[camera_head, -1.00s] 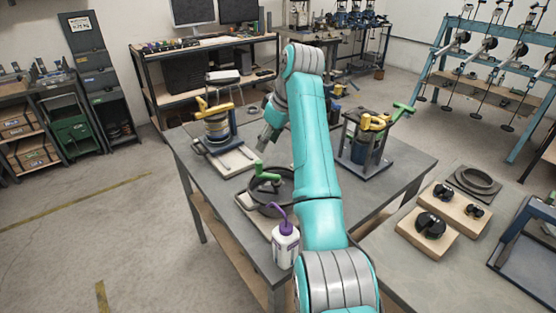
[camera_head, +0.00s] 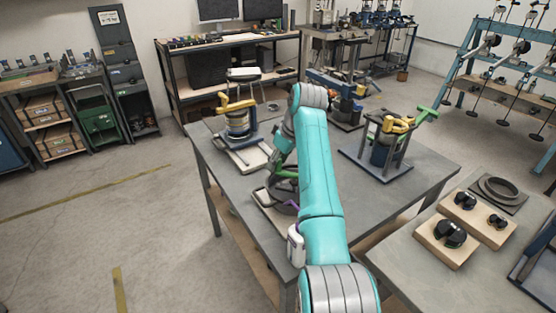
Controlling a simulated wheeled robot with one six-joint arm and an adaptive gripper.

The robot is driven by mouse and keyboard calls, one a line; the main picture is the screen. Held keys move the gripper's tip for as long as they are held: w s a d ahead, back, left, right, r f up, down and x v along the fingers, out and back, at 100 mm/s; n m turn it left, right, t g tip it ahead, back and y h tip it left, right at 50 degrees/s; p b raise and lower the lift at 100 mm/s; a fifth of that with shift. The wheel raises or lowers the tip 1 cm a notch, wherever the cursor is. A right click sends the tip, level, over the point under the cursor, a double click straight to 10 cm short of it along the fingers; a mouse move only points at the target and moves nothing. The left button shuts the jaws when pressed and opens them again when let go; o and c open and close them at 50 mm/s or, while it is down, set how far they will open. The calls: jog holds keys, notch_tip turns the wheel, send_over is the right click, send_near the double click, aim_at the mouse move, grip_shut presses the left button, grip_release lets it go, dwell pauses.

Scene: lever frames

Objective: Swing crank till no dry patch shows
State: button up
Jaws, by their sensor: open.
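A dark round pan (camera_head: 272,191) with a green crank handle (camera_head: 283,174) sits on a light board on the grey table; my arm covers much of it. A device with a yellow handle (camera_head: 238,104) stands on a pale base at the table's back left. Another device with a yellow and green handle (camera_head: 400,124) stands on a dark plate at the right. I cannot tell any dry patch at this size. My gripper (camera_head: 281,152) is open, just above and behind the pan, partly hidden by my arm; it appears apart from the handles.
A white bottle (camera_head: 296,247) with a purple spout stands at the table's front edge, half hidden by my arm. A second table at the right holds wooden blocks (camera_head: 447,243) with dark knobs. Bare tabletop (camera_head: 375,200) lies right of my arm.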

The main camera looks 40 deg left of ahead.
grip_shut()
jog(key=n, duration=0.1)
jog(key=s+n+g, duration=0.1)
jog(key=n, duration=0.1)
jog(key=d+n, duration=0.1)
jog(key=shift+s+n+g, duration=0.3)
jog(key=shift+s+g, duration=0.05)
jog(key=shift+g, duration=0.05)
jog(key=n, duration=0.1)
jog(key=s+d+n+g+h, duration=0.1)
jog(key=n, duration=0.1)
jog(key=shift+d+n, duration=0.15)
jog(key=shift+n, duration=0.15)
jog(key=d+n, duration=0.1)
jog(key=n, duration=0.1)
jog(key=d+n+g+h, duration=0.1)
jog(key=n, duration=0.1)
jog(key=shift+s+g, duration=0.3)
jog(key=shift+s, duration=0.05)
jog(key=shift+d+n+h, duration=0.35)
jog(key=shift+n, duration=0.55)
jog(key=shift+d+n+h, duration=0.35)
jog(key=shift+n, duration=0.55)
jog(key=shift+d+n+h, duration=0.3)
jog(key=shift+n, duration=0.3)
